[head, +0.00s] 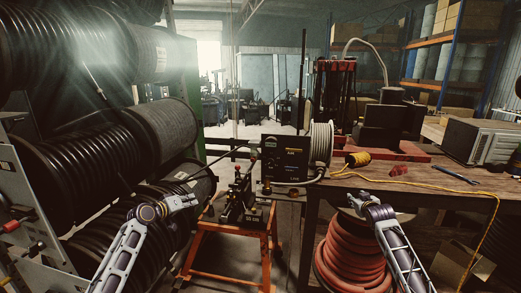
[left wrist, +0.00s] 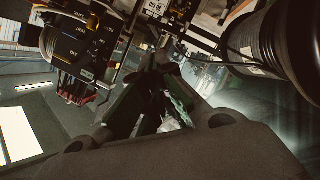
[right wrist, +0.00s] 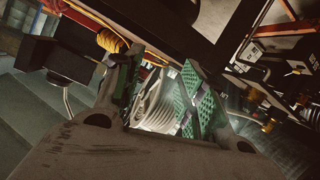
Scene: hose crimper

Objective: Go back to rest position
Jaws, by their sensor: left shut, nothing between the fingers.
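My left gripper (head: 192,200) is in front of the black hose reels, left of the orange stand in the head view. In the left wrist view its fingers (left wrist: 165,62) come together at the tips with nothing between them. My right gripper (head: 357,198) is at the front edge of the wooden workbench, above the reddish hose coil. In the right wrist view its green-padded fingers (right wrist: 160,85) stand apart, with no held object visible between them; a pale coil shows behind the gap.
Black hose reels (head: 60,140) fill the left side. A crimping machine (head: 240,195) stands on an orange stand (head: 229,228). The workbench (head: 430,185) at right bears a yellow cord reel (head: 358,159) and a grey machine (head: 482,143). The reddish hose coil (head: 350,262) lies below.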

